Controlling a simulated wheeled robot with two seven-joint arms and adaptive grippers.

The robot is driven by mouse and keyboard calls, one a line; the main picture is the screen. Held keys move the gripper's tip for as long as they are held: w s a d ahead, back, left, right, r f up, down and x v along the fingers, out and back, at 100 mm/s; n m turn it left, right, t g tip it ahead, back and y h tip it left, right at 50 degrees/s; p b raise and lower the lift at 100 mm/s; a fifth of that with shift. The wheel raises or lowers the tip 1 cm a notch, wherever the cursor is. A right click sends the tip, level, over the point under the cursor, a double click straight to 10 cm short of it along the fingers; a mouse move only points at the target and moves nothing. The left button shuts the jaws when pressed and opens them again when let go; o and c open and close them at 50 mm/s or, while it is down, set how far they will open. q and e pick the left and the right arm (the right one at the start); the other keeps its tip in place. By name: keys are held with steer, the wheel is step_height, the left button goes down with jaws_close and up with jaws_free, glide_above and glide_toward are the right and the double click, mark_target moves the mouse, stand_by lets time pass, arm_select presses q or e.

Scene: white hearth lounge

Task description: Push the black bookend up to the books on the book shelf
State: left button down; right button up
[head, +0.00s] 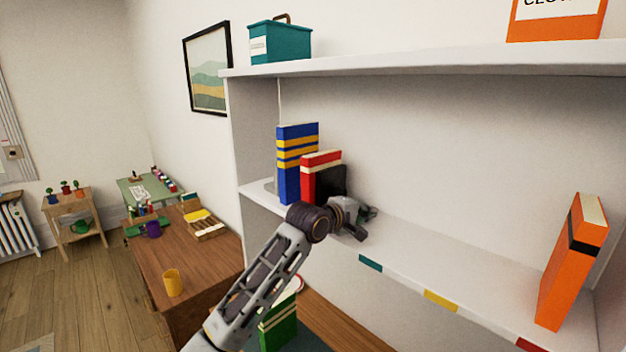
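The black bookend (332,180) stands upright on the middle shelf board, partly hidden behind my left gripper and a red book. The red book (309,178) and a taller blue book with yellow bands (288,165) stand upright at the left of that board. The bookend shows just right of the red book; I cannot tell whether they touch. My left gripper (366,222) is over the front of the board, right of and in front of the bookend. Its fingers point right, and their spacing is unclear. No held object shows. My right gripper is out of view.
The shelf (430,245) is bare between my gripper and an orange book (573,260) at the right. Coloured labels mark its front edge. A teal box (280,42) stands on the upper board. A wooden desk (185,255) with a yellow mug (173,283) is lower left.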

arm_select(q)
steer(key=shift+w+a, duration=3.35)
stand_by(1.8)
steer(key=shift+s+d+f, duration=0.1)
steer(key=shift+s+d, duration=0.95)
steer(key=shift+d, duration=0.05)
steer(key=shift+s+a, duration=0.1)
stand_by(0.3)
steer(key=shift+f+v, duration=0.2)
steer(key=shift+v, duration=2.8)
steer(key=shift+f+v, duration=0.15)
steer(key=shift+v, duration=2.85)
